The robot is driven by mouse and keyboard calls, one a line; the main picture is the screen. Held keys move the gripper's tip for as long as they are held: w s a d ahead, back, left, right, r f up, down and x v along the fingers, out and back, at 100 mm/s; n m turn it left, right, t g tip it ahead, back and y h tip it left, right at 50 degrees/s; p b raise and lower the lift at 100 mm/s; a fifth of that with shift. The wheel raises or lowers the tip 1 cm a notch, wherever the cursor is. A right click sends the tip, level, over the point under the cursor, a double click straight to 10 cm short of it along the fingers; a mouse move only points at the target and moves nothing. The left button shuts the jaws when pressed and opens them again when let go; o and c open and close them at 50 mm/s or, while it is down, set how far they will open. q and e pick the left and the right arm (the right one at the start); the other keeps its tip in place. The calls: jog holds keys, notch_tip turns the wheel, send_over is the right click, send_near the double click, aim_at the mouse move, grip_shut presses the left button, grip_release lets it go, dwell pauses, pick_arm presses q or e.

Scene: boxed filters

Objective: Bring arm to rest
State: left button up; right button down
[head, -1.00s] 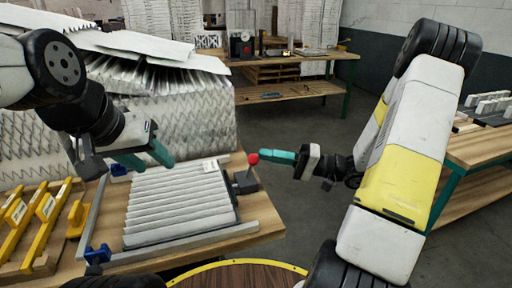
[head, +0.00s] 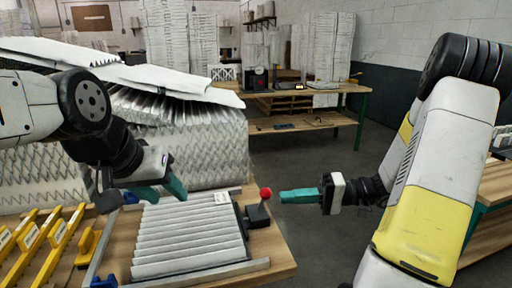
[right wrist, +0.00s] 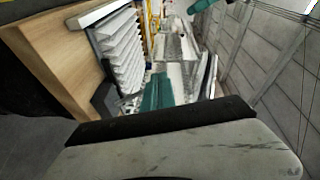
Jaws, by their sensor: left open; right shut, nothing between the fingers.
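My right arm (head: 425,190) comes in from the right in the head view, with its gripper (head: 283,196) level at the table's right edge. Its teal fingers are shut with nothing between them, and the tip is just right of a red ball knob (head: 266,193). The teal fingers also show in the right wrist view (right wrist: 157,92). My left gripper (head: 163,192) is open and empty above the far left corner of a white pleated filter (head: 188,235), which lies flat on the table.
The knob sits on a dark box (head: 257,215) beside the filter on the wooden table (head: 272,250). Yellow handled racks (head: 35,240) stand at left. Stacked pleated filters (head: 190,150) rise behind. Another workbench (head: 310,92) stands farther back. Grey floor lies between the tables.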

jog(key=s+a+r+n+g+h, duration=0.1)
jog(key=s+a+r+g+h, duration=0.15)
jog(key=s+h, duration=0.7)
jog(key=d+r+m+t+h, duration=0.1)
jog(key=d+r+t+h, duration=0.2)
jog(key=r+t+h, duration=0.2)
notch_tip(320, 180, up, 2)
jog(key=shift+s+d+r+m+t, duration=0.15)
jog(key=shift+s+d+m+t, duration=0.2)
jog(key=shift+t, duration=0.8)
